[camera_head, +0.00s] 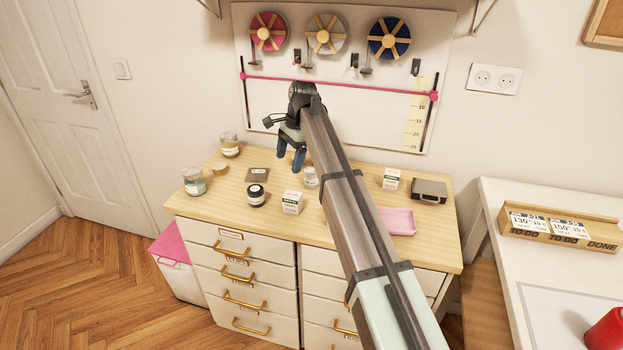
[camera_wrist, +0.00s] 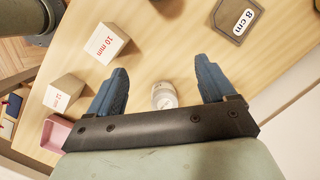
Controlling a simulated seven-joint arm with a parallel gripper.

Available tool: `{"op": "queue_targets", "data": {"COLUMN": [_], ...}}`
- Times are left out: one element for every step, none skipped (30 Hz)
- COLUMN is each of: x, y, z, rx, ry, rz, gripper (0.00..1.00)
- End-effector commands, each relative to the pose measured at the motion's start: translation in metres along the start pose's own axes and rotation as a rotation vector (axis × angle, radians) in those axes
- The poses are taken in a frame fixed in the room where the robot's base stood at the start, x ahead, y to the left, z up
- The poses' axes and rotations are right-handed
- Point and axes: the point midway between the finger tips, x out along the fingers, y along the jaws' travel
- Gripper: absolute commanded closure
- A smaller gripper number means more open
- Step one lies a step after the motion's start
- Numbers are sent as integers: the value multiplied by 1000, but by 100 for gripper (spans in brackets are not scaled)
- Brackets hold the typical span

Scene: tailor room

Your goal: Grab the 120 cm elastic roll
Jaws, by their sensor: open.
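Three rolls with wooden spokes hang in a row on the wall board: a pink roll (camera_head: 268,32), a white roll (camera_head: 325,34) and a blue roll (camera_head: 389,39). No readable "120 cm" label shows, so I cannot tell which roll or item is the named one. My gripper (camera_head: 289,161) hangs above the wooden dresser top, in front of the board and below the rolls. In the wrist view my gripper (camera_wrist: 162,68) points down, blue fingers apart and empty. A small round white container (camera_wrist: 164,95) shows between the fingers, on the surface below.
The dresser top (camera_head: 229,190) holds glass jars (camera_head: 194,182), a dark jar (camera_head: 256,195), a white box marked 10 mm (camera_wrist: 104,43), a grey 8 cm item (camera_wrist: 238,20) and a pink tray (camera_head: 400,221). A pink elastic band (camera_head: 340,87) stretches across the board. A card holder (camera_head: 545,229) stands right.

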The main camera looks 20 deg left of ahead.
Motion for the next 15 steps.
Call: {"op": "queue_targets", "data": {"x": [-15,-21,-29,-35,-40,-45,-48,-50,-51,-51,-51,-49,-47,-44,-40], "y": [-5,-4,-4,-3,-2,-1,0,0,1,1,2,2,3,3,4], "z": [-20,-29,-40,-47,-53,-59,-62,-65,-68,-69,-70,-71,-71,-72,-72], "rx": [23,35,50,60,69,78,84,89,93,95,96,97,97,97,97], "ry": [54,84,118,140,159,179,192,201,210,215,218,220,220,220,219], "rz": [15,24,34,41,47,54,59,62,65,67,68,69,69,69,69], "gripper": [17,17,17,17,17,17,17,17,17,17,17,17,17,17,17]}}
